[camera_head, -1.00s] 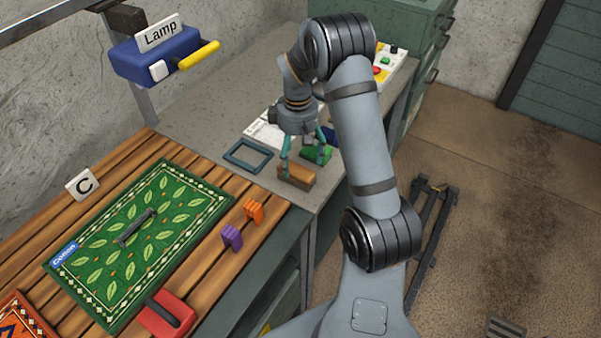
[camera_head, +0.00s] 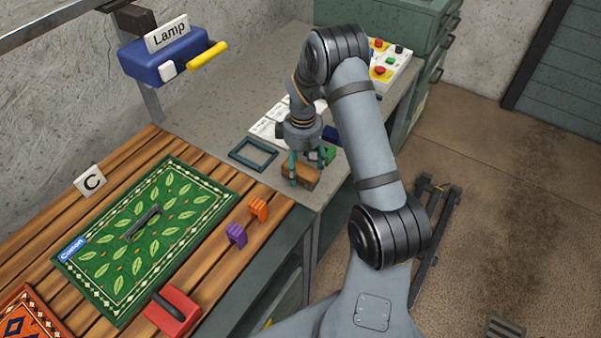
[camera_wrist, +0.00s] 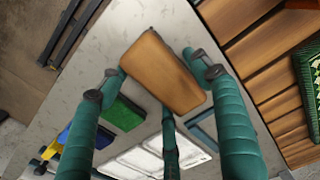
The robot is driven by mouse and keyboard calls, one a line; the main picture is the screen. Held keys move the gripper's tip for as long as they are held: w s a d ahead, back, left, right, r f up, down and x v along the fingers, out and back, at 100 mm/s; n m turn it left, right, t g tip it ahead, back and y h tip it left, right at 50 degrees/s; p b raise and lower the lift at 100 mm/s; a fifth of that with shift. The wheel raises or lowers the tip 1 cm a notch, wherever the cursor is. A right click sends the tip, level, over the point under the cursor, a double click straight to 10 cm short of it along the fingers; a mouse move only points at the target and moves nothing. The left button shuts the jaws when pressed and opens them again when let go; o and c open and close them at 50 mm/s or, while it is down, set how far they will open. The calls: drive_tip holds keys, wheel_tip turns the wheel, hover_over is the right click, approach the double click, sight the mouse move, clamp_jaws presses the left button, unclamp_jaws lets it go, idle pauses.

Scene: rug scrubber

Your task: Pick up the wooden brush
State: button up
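The wooden brush (camera_head: 301,172), a brown block, is at the front edge of the grey worktop, by the slatted table. In the wrist view the brush (camera_wrist: 163,72) lies between my teal fingers, its broad brown face toward the camera. My gripper (camera_head: 305,172) points down over it, with fingers on both sides. In the wrist view my gripper's fingertips (camera_wrist: 165,74) are close to the brush's edges; I cannot tell whether they press on it. Its underside is hidden, and I cannot tell whether it touches the worktop.
A green block (camera_head: 329,154) is close behind the brush. A teal frame (camera_head: 253,155) lies to the left. Purple (camera_head: 236,235) and orange (camera_head: 258,208) pieces stand beside the green rug (camera_head: 185,215). A red block (camera_head: 173,311) is nearer. A button panel (camera_head: 390,65) stands behind.

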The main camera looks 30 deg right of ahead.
sight(305, 166)
drive_tip(key=c, duration=0.9)
drive_tip(key=shift+r, duration=0.15)
drive_tip(key=shift+r, duration=0.25)
drive_tip(key=r, duration=0.1)
drive_tip(key=r+b, duration=0.1)
drive_tip(key=r, duration=0.1)
drive_tip(key=shift+s+d+r+b, duration=0.25)
drive_tip(key=shift+d+r+b, duration=0.05)
drive_tip(key=shift+r, duration=0.05)
drive_tip(key=s+d+r+b, duration=0.1)
drive_tip(key=s+d+r, duration=0.5)
drive_tip(key=s+d, duration=0.1)
drive_tip(key=shift+s+r+b, duration=0.3)
drive_tip(key=shift+s+b, duration=0.1)
drive_tip(key=shift+s, duration=0.35)
drive_tip(key=shift+a, duration=0.1)
